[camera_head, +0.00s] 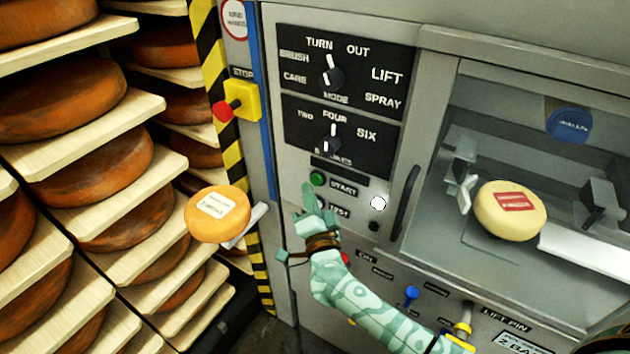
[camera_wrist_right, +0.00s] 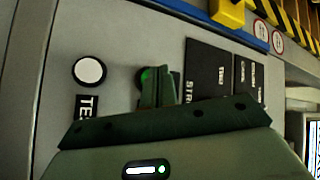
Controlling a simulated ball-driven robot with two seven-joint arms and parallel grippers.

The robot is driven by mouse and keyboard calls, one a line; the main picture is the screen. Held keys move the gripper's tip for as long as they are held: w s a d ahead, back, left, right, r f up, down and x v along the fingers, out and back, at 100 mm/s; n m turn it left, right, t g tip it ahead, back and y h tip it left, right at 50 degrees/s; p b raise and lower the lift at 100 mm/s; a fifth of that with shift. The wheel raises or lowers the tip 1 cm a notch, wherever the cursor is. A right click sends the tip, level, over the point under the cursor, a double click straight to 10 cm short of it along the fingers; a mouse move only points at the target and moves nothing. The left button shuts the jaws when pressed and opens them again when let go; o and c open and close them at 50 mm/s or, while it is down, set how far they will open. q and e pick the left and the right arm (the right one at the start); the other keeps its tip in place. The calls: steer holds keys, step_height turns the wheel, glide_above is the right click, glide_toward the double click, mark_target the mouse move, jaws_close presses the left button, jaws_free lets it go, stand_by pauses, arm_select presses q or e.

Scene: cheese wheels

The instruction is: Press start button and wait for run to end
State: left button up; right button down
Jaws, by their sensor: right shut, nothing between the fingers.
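The green start button (camera_head: 317,179) sits on the grey machine panel, left of the START label (camera_head: 343,188). In the right wrist view the button (camera_wrist_right: 146,76) shows partly behind my fingers. My right gripper (camera_head: 309,190) is shut and empty, its tips just below the button in the head view. In the right wrist view the gripper (camera_wrist_right: 157,72) overlaps the button's right side; I cannot tell whether it touches. A white round test button (camera_head: 378,203) is to the right, and it also shows in the right wrist view (camera_wrist_right: 89,71). My left gripper is not in view.
A red stop knob (camera_head: 223,111) on a yellow box is up left. Mode dials (camera_head: 333,76) sit above. A door handle (camera_head: 405,204) is right; behind glass lies a pale cheese wheel (camera_head: 493,222). A labelled cheese (camera_head: 232,226) and loaded shelves (camera_head: 139,190) are left.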

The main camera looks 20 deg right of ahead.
steer(key=shift+w+d, duration=0.25)
steer(key=shift+d, duration=0.1)
